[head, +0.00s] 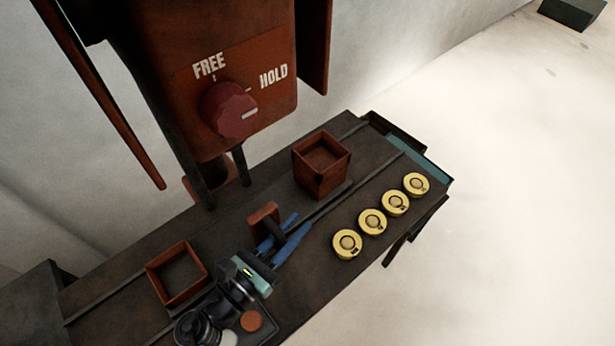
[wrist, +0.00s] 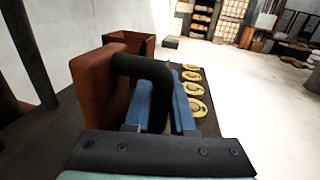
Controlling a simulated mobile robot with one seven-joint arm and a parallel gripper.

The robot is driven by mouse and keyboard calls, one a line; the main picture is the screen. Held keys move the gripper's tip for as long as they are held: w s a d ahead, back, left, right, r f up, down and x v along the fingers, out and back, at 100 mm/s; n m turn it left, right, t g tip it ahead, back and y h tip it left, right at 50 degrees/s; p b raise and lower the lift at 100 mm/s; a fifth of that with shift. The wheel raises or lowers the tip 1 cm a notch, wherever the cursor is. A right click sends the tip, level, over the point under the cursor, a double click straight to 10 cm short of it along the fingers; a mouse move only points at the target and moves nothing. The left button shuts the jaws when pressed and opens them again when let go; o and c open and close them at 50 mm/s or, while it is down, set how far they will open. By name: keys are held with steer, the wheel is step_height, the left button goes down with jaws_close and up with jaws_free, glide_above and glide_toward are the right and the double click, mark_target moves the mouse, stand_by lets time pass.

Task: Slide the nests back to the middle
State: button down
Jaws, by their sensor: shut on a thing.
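Two square, open-topped rust-red nests sit on the dark bench. The right nest (wrist: 138,42) shows beyond the block there. Whether the block joins the nests is hidden.
A red knob (head: 229,109) sits on a box marked FREE and HOLD; its white mark points right, below HOLD. Several yellow round pieces (head: 347,245) line the bench's front right. Long rails (head: 350,188) run along the bench (head: 300,290). Pale floor lies to the right.

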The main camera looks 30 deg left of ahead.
steer(key=shift+s, duration=0.2)
steer(key=c, duration=1)
jaws_free()
steer(key=shift+c, duration=0.2)
steer(key=s+a+b, duration=0.1)
steer(key=s+a, duration=0.1)
steer(key=s, duration=1)
steer(key=shift+s, duration=0.4)
